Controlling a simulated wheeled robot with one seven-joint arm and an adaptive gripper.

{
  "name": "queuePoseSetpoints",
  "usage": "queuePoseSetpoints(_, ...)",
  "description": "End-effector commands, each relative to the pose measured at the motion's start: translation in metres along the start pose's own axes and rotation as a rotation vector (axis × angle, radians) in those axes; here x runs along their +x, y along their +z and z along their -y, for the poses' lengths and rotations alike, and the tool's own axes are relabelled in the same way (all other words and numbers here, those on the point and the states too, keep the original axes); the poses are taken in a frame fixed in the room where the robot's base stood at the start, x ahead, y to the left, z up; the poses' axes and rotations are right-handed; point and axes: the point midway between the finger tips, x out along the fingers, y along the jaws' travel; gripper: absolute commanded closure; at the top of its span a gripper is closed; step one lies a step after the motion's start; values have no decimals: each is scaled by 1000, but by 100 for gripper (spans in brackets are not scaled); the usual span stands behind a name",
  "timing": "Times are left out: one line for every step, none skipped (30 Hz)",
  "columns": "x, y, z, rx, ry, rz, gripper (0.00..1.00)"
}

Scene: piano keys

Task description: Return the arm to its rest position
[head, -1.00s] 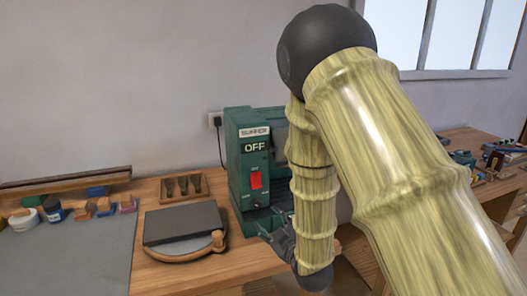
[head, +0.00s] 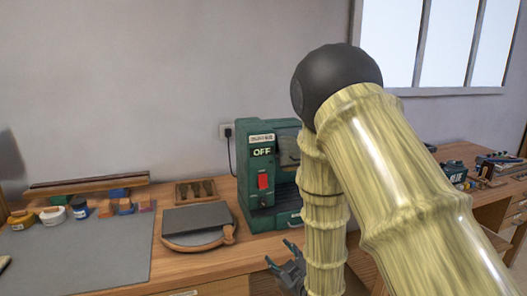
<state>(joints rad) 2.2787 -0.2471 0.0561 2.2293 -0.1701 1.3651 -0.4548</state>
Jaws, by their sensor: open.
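My arm shows in the head view as bamboo-patterned links with a black ball joint, bent over and hanging down on the right. I see nothing between the fingers. The lower arm link partly hides the gripper's body.
A green machine (head: 259,208) marked OFF, with a red switch, stands on the wooden bench (head: 215,255) just behind my arm. A round board with a grey slab (head: 197,216) lies left of it. A grey mat (head: 90,255) and small jars are further left.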

Motion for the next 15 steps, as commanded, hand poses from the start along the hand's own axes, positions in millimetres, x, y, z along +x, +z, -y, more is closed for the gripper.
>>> queuePoseSetpoints(-3,9,3,14,-5,22,46)
queuePoseSetpoints(-5,16,5,25,-9,38,46)
queuePoseSetpoints(-8,24,8,39,-14,58,46)
queuePoseSetpoints(-10,30,10,49,-18,73,46)
queuePoseSetpoints(-13,38,13,61,-22,92,46)
queuePoseSetpoints(-16,47,16,77,-28,116,46)
queuePoseSetpoints(-19,54,19,89,-32,134,46)
queuePoseSetpoints(-22,62,23,104,-37,156,46)
queuePoseSetpoints(-27,73,27,123,-43,184,46)
queuePoseSetpoints(-31,83,31,139,-48,209,46)
queuePoseSetpoints(-36,93,35,156,-53,235,46)
queuePoseSetpoints(-44,108,42,183,-60,275,46)
queuePoseSetpoints(-50,119,47,203,-67,307,46)
queuePoseSetpoints(-58,132,54,227,-74,345,46)
queuePoseSetpoints(-70,149,62,259,-83,396,46)
